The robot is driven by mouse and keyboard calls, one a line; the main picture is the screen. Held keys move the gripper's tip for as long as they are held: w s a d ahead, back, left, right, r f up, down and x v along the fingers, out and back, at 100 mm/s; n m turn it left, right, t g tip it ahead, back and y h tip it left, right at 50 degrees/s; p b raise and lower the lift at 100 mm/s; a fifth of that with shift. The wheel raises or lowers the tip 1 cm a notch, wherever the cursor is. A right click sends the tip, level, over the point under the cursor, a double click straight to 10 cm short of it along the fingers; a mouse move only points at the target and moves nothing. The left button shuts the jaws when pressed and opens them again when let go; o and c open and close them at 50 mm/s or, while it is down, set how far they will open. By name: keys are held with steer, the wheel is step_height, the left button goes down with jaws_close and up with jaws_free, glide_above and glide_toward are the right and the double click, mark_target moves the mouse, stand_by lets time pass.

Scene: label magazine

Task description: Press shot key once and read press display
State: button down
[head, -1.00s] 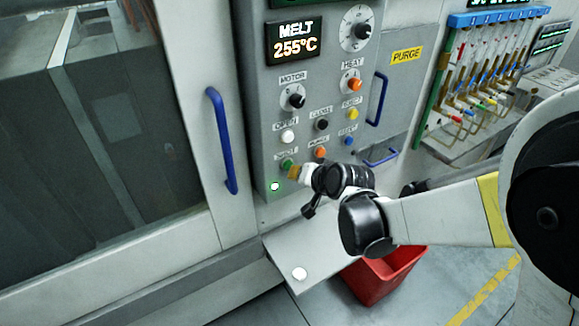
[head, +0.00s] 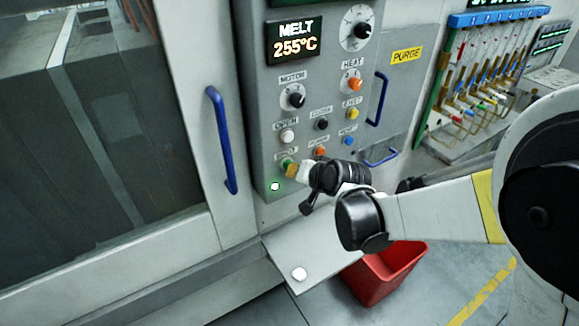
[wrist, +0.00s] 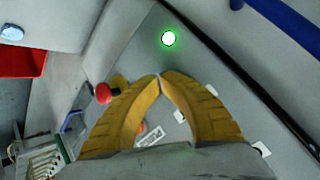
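The green shot key (head: 287,162) sits at the lower left of the grey control panel, under a small, blurred label. My gripper (head: 289,169) is at the key in the head view, its yellow fingertips partly covering it. In the wrist view the two yellow fingers (wrist: 160,77) meet at their tips, with nothing visible between them. The key is hidden in that view, so I cannot tell whether it is touched or pressed in. The display (head: 295,38) reads MELT 255°C. A second display (head: 300,2) above it is cut off by the frame's top edge.
A lit white-green lamp (head: 275,187) is just below left of the key and also shows in the wrist view (wrist: 168,38). White, black and orange buttons (head: 320,152) are close by. A blue handle (head: 221,140) stands left, and a red bin (head: 385,275) is below.

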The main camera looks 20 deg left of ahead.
steer(key=shift+w+a, duration=0.25)
steer(key=shift+a, duration=0.1)
stand_by(0.4)
steer(key=shift+d, duration=0.1)
steer(key=shift+s+d, duration=0.55)
steer(key=shift+d, duration=0.05)
stand_by(0.3)
steer(key=s+d, duration=0.3)
steer(key=shift+s+d+b, duration=0.15)
steer(key=shift+d+b, duration=0.2)
steer(key=shift+d, duration=0.05)
stand_by(0.6)
